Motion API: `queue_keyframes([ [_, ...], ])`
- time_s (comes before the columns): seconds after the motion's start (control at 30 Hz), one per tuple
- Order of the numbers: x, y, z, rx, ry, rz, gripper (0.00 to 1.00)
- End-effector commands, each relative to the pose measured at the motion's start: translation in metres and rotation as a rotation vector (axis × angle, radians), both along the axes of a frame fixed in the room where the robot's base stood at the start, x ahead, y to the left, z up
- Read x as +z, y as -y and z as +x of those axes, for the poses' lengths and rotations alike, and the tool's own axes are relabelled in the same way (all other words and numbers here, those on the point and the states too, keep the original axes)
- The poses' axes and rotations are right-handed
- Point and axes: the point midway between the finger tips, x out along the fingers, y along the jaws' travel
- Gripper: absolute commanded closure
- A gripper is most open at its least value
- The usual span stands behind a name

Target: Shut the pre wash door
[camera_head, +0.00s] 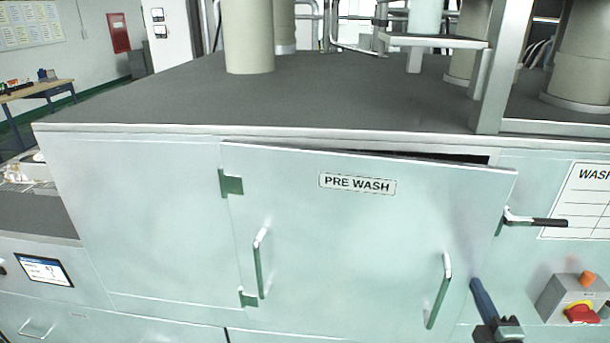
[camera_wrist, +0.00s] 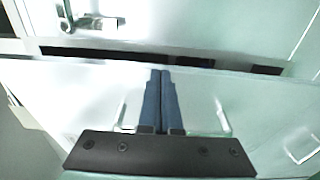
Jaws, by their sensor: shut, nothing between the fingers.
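The pre wash door (camera_head: 345,235) is a pale green metal panel with a "PRE WASH" label, two bar handles and hinges on its left side. It stands slightly ajar, with a dark gap along its top right and its right edge out from the cabinet. My gripper (camera_head: 474,283) is shut and empty, its blue fingers by the door's lower right edge, right of the right handle (camera_head: 440,290). In the wrist view my gripper's fingertips (camera_wrist: 160,72) are near the edge of the door (camera_wrist: 85,85), with a dark gap beyond. I cannot tell whether they touch it.
A latch lever (camera_head: 535,221) sticks out right of the door. A grey box with a red and an orange control (camera_head: 580,300) is at the lower right. The dark cabinet top (camera_head: 300,100) carries several beige columns. A small screen (camera_head: 44,270) is at the left.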

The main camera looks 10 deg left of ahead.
Motion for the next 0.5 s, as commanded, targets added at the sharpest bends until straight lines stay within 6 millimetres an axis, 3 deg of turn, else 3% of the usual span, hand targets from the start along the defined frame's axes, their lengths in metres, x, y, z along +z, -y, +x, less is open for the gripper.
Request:
queue_keyframes([
  [0.5, 0.000, 0.012, 0.015, -0.018, 0.000, -0.001, 1.00],
])
